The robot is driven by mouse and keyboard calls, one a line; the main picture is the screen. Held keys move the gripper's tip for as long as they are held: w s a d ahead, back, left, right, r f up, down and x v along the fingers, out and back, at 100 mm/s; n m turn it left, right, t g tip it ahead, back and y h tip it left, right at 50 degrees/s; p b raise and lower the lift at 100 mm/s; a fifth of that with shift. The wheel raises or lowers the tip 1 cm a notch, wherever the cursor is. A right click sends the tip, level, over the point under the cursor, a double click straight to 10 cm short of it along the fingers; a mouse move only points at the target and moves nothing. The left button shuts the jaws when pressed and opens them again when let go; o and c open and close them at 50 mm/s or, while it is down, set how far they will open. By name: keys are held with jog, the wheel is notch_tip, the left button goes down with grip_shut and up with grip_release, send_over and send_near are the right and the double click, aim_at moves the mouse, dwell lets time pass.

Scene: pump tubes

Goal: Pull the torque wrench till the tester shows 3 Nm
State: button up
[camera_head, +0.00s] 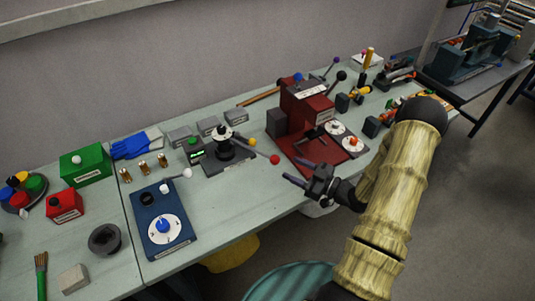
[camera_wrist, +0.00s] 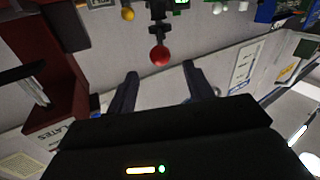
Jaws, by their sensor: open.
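The torque wrench is a dark lever (camera_head: 254,154) ending in a red ball (camera_head: 274,159). It reaches right from a black post (camera_head: 225,141) on the tester's dark base (camera_head: 236,165). A small green-lit display (camera_head: 196,154) sits at the tester's left; its reading is too small to make out. My gripper (camera_head: 297,177) is open and empty, just right of and nearer than the red ball. In the wrist view, the red ball (camera_wrist: 160,56) lies ahead of my fingertips (camera_wrist: 160,78), centred between them and apart from both.
A red machine (camera_head: 303,105) with white dials stands close behind and right of my gripper. A blue box with a white dial (camera_head: 178,240) is at the front left. A yellow ball (camera_head: 252,142) is behind the lever. The bench front below my gripper is clear.

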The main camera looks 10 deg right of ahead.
aim_at(270, 158)
jog(key=p+x, duration=0.2)
jog(key=x, duration=0.8)
jog(key=shift+w+a+f+p, duration=0.1)
jog(key=shift+w+a+p, duration=0.2)
jog(key=shift+p, duration=0.1)
jog(key=shift+s, duration=0.1)
grip_shut()
